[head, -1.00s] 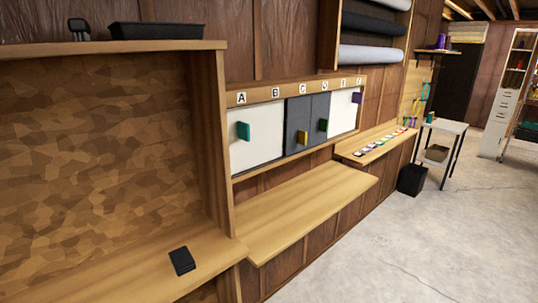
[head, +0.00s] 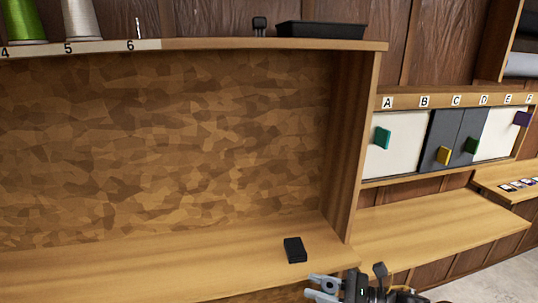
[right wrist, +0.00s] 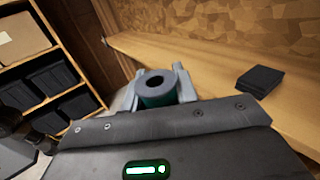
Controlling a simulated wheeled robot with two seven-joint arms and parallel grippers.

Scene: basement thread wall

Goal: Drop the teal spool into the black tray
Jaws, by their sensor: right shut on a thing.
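In the right wrist view the teal spool (right wrist: 157,97) stands between the two grey fingers of my right gripper (right wrist: 158,88), which is shut on it. Its grey top end with a dark hole faces the camera. In the head view my right gripper (head: 318,288) is at the bottom edge, in front of the lower wooden shelf; I cannot make out the spool there. The black tray (head: 320,31) sits on the upper shelf, at its right end, well above and behind the gripper. My left gripper is not in view.
A small black block (head: 294,250) lies on the lower shelf (head: 190,270), also visible in the right wrist view (right wrist: 258,80). A small black object (head: 260,26) stands left of the tray. Green (head: 22,22) and grey (head: 82,20) spools stand far left. A lettered cabinet (head: 455,140) is right.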

